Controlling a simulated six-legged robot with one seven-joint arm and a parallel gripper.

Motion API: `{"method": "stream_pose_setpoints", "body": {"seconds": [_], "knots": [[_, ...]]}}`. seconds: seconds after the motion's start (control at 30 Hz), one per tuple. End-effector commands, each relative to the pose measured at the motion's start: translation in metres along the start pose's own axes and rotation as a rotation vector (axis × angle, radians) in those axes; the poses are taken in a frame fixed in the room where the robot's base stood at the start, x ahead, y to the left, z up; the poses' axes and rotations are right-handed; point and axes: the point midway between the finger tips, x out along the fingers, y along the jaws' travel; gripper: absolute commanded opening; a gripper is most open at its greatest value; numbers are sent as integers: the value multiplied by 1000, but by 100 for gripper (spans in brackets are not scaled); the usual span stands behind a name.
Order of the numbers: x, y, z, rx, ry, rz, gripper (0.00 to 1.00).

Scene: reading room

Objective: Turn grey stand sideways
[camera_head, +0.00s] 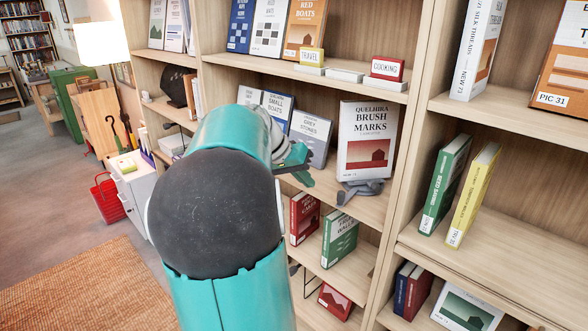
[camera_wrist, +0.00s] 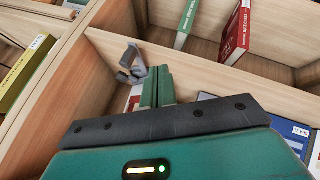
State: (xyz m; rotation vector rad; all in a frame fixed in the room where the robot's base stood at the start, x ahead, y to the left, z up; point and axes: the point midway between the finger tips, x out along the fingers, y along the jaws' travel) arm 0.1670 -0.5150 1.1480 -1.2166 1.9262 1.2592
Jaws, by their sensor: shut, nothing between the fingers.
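The grey stand (camera_head: 362,188) sits at the front of the middle shelf (camera_head: 330,197), at the foot of a white book titled Quelhira Brush Marks (camera_head: 368,140). The book stands upright, its cover facing out. The stand's rear part is hidden by the book. My gripper (camera_head: 306,178) is just left of the stand, apart from it in this view. In the wrist view, my gripper (camera_wrist: 158,85) has its green fingers together and empty. The grey stand (camera_wrist: 132,66) shows close beside the fingertips, on their left; I cannot tell whether they touch.
A grey-covered book (camera_head: 310,132) and a Small Boats book (camera_head: 277,108) stand left of the stand. A red book (camera_head: 304,216) and a green book (camera_head: 340,239) are on the shelf below. A wooden upright (camera_head: 405,150) closes off the bay at right.

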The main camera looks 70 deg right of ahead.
Motion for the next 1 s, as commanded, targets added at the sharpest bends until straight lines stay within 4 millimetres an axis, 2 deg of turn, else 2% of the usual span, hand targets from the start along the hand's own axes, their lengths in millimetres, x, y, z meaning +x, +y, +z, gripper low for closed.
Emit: {"method": "stream_pose_setpoints", "body": {"seconds": [0.13, 0.3, 0.5, 1.0], "knots": [[30, 1, 1, 1, -4, 3, 0], [40, 24, 1, 3, -1, 1, 0], [45, 33, 1, 1, 0, 0, 0], [44, 34, 2, -7, 4, -5, 0]]}}
